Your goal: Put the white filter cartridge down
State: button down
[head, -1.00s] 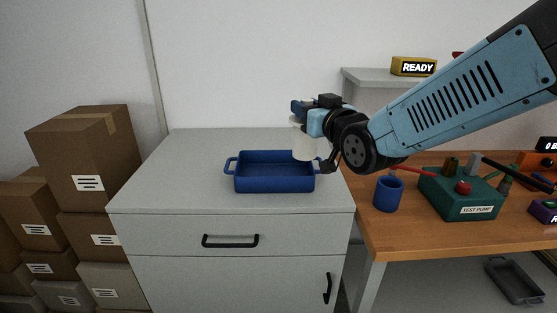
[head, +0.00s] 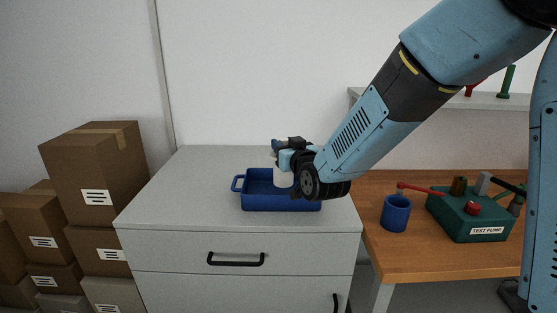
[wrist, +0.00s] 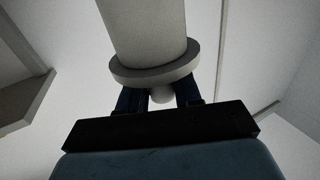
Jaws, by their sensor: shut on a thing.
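The white filter cartridge (head: 283,180) is held in my gripper (head: 280,165) above or inside the blue tray (head: 262,203) on the grey cabinet. The lower end of the cartridge is at the level of the tray's opening; I cannot tell whether it touches the tray floor. In the wrist view the cartridge (wrist: 145,28) has a wide flange and a small stub, and my fingers (wrist: 160,98) are shut around the stub end. My gripper and wrist hide the tray's right side.
The grey cabinet (head: 180,213) has free top to the left of the tray. On the wooden bench (head: 410,260) at the right stand a blue cup (head: 395,214) and a green test pump (head: 470,222). Cardboard boxes (head: 95,180) are stacked at the left.

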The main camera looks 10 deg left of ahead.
jog(key=shift+w+a+f, duration=0.3)
jog(key=shift+a+f, duration=0.2)
jog(key=shift+f, duration=1.7)
jog(key=shift+f, duration=0.1)
jog(key=c, duration=0.8)
grip_release()
